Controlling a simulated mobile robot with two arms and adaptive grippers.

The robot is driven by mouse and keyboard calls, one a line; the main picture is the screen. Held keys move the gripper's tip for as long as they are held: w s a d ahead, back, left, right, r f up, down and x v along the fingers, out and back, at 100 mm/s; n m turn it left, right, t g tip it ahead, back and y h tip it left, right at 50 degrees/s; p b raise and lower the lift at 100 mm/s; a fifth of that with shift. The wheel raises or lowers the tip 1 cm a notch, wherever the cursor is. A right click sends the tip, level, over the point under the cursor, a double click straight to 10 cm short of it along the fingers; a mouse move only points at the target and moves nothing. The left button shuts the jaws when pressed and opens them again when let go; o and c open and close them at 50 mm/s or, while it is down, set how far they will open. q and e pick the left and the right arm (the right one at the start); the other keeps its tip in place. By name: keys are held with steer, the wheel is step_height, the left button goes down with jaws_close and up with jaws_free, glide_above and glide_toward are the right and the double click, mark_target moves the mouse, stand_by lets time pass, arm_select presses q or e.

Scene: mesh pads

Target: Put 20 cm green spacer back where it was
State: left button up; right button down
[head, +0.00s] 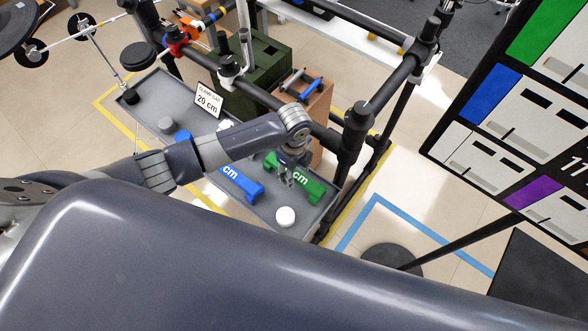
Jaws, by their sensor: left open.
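The green spacer (309,188), with white "cm" lettering, lies at the right end of a long grey tray (264,218). My left gripper (289,180) is open and points down over the tray at the green spacer. It hides part of the spacer's middle, and I cannot tell whether the fingers touch it. A blue spacer (240,183), also lettered "cm", lies to the left in the same tray, partly behind my left arm. A sign (207,100) reading "CLAMP GAP 20 cm" stands at the tray's back edge. My right gripper is out of view.
A white round piece (286,217) sits in the tray near the green spacer. A black tubular frame with posts (354,132) stands behind and right of the tray. A dark green crate (262,62) and cardboard box (307,100) are behind. A marked board (520,130) stands at right.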

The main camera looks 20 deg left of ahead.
arm_select(q)
step_height(320, 180, up, 12)
steer(key=shift+b, duration=0.4)
stand_by(0.5)
